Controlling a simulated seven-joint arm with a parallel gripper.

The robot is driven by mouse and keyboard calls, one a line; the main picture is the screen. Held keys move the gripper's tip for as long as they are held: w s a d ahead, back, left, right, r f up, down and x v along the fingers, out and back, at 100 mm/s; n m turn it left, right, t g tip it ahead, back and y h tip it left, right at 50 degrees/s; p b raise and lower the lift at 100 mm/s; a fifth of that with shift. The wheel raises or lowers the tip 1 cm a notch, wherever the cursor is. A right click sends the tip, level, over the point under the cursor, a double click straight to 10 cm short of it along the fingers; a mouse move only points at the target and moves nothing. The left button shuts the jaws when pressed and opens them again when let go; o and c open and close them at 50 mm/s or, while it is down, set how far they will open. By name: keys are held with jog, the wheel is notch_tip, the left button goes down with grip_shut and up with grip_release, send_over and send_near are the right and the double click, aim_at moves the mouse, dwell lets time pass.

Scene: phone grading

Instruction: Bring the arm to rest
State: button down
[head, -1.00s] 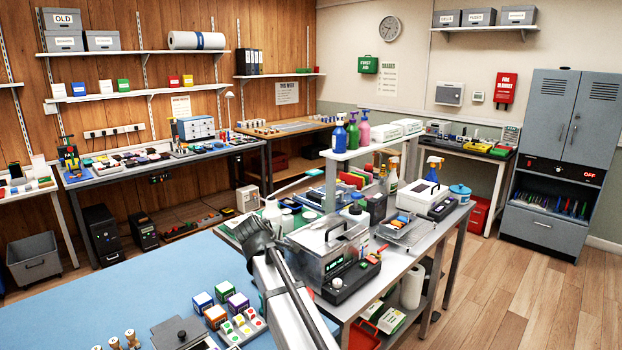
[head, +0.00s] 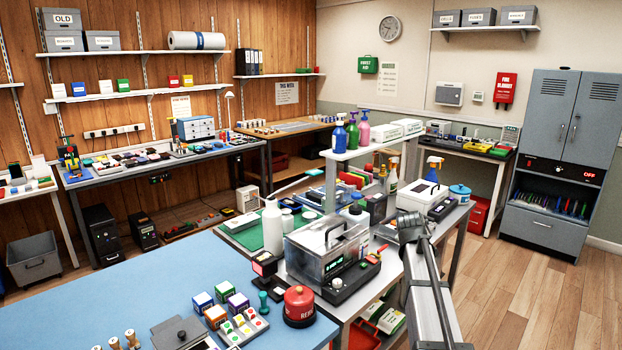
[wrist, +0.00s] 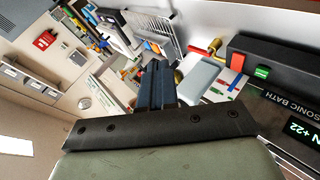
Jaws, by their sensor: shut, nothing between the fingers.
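My gripper (wrist: 155,82) shows in the wrist view with its dark fingers together and nothing between them. In the head view my arm rises from the bottom edge at the right of centre, and its dark grey end is over the right side of the steel bench (head: 385,285). The fingers cannot be made out there. The ultrasonic bath (head: 325,258), a clear-lidded box with a dark control panel, stands to the left of my arm. Its dark front (wrist: 285,100) lies at the right of the wrist view, apart from the fingers.
A raised shelf with spray bottles (head: 352,135) stands behind my arm. A white device (head: 425,197) is just behind its end. The wooden floor (head: 540,300) at right is clear.

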jog(key=s+d+f+m+g, duration=0.1)
jog(key=s+d+f, duration=0.1)
jog(key=f, duration=0.4)
jog(key=s+d+f+m+g, duration=0.1)
jog(key=s+d+f, duration=0.15)
jog(key=f, duration=0.35)
jog(key=s+a+f+m+g+y, duration=0.1)
jog(key=s+a+f+g, duration=0.15)
jog(key=s+f, duration=0.5)
jog(key=s+a+f+m+g+y, duration=0.1)
jog(key=s+a+f, duration=0.3)
jog(key=f, duration=0.7)
jog(key=s+a+f+g+y, duration=0.1)
jog(key=s+a+f+g, duration=0.15)
jog(key=s+f, duration=0.5)
jog(key=s+a+f+m+g, duration=0.1)
jog(key=s+a+f+g, duration=0.15)
jog(key=s+f, duration=0.65)
jog(key=s+a+f+m+g, duration=0.15)
jog(key=s+a+f, duration=0.25)
jog(key=s+f, duration=0.45)
jog(key=s+a+f+m+g, duration=0.1)
jog(key=s+a+g, duration=0.1)
jog(key=s, duration=0.9)
jog(key=s+a+f+m+g+y, duration=0.1)
jog(key=s+a+g, duration=0.1)
jog(key=s, duration=1)
jog(key=shift+s+f+g, duration=0.15)
jog(key=shift+g, duration=0.25)
